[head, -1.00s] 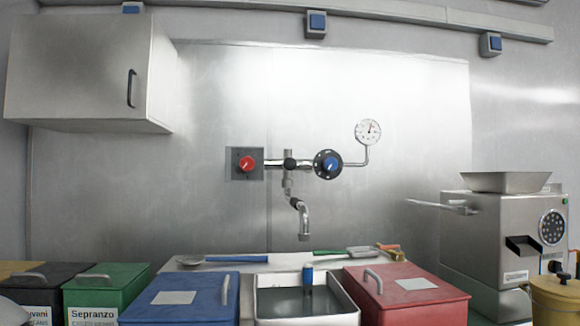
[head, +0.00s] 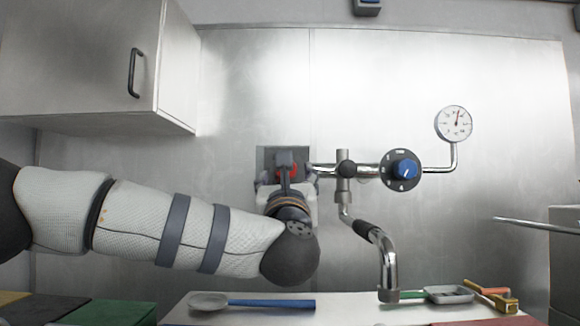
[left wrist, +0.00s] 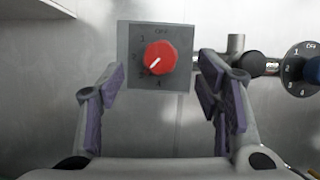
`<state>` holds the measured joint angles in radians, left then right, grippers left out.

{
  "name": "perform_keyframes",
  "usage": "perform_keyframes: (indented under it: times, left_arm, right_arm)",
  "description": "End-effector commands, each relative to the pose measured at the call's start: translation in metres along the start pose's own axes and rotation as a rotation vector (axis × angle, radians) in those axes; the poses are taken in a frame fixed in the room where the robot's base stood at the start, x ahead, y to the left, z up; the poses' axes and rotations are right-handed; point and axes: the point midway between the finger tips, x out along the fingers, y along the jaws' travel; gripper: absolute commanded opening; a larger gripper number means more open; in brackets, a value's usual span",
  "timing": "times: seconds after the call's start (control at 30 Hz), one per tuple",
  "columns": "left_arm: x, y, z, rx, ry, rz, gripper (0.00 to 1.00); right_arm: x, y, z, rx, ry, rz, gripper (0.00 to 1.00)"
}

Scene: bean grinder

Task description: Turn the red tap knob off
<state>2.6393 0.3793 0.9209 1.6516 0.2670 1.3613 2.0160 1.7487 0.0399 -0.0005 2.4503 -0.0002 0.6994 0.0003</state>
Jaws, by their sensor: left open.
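The red tap knob (left wrist: 160,58) sits on a square grey plate (left wrist: 133,38) on the wall, marked OFF at the top and with numbers around it. Its white pointer aims to the lower left, away from OFF. In the head view the knob (head: 287,172) is mostly hidden behind my left gripper (head: 286,178). In the left wrist view my left gripper (left wrist: 160,85) is open, its purple-padded fingers spread to either side below the knob, with nothing between them. My right gripper is not in view.
A chrome pipe (head: 325,169) runs right from the knob to a blue knob (head: 405,170) and a gauge (head: 454,124). A spout (head: 380,250) hangs below. A wall cabinet (head: 90,65) is upper left. A blue-handled utensil (head: 250,302) lies on the shelf below.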

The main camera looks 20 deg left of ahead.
Motion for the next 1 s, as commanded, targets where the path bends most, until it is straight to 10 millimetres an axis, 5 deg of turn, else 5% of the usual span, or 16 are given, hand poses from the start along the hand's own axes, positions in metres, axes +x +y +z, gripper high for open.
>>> perform_keyframes:
  times: [0.3,0.7,0.93,1.0]
  left_arm:
    - [0.070,0.000,-0.002,0.005,0.001,0.000,0.59]
    - [0.082,-0.001,-0.001,0.005,0.002,-0.002,0.59]
    - [0.082,0.000,-0.001,0.005,0.002,-0.002,0.10]
    - [0.082,0.000,-0.001,0.005,0.002,-0.002,0.10]
  right_arm:
    - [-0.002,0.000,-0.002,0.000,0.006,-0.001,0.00]
    - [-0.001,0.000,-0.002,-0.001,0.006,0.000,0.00]
    - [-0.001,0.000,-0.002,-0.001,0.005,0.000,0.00]
    - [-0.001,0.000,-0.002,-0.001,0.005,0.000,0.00]
